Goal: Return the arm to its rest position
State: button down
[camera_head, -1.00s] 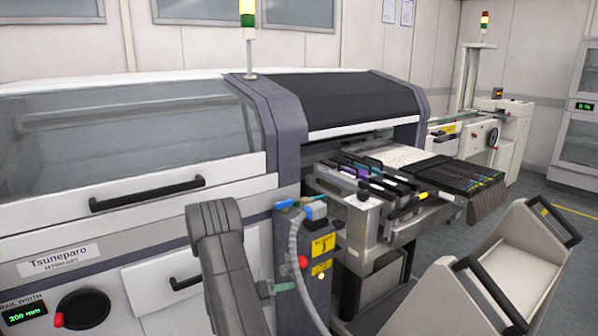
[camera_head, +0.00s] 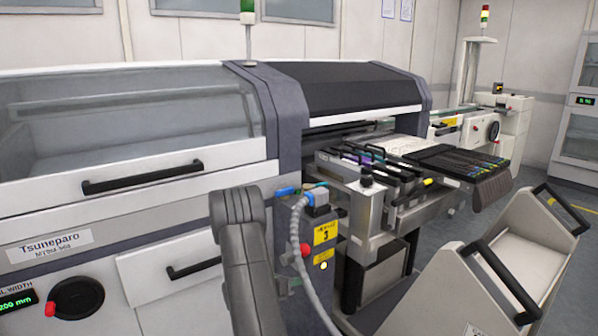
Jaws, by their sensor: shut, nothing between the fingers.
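Part of my arm (camera_head: 240,250), thick dark grey links, rises from the bottom edge left of centre. Its bent upper joint stands in front of the white machine (camera_head: 170,155). My gripper is not in view, so neither its fingers nor anything near them can be seen.
A feeder bank (camera_head: 385,170) with black-handled feeders juts out of the machine at centre right. A post with a yellow label (camera_head: 325,233) and grey hose stands just right of my arm. A white trolley (camera_head: 525,235) with black handles fills the lower right. Floor is free beyond it.

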notch_tip(320, 180, down, 12)
jog(key=w+a+m+t+y+b, duration=0.2)
jog(key=m+b, duration=0.6)
jog(key=b, duration=0.6)
jog(key=shift+w+t, duration=0.3)
jog(key=shift+d, duration=0.1)
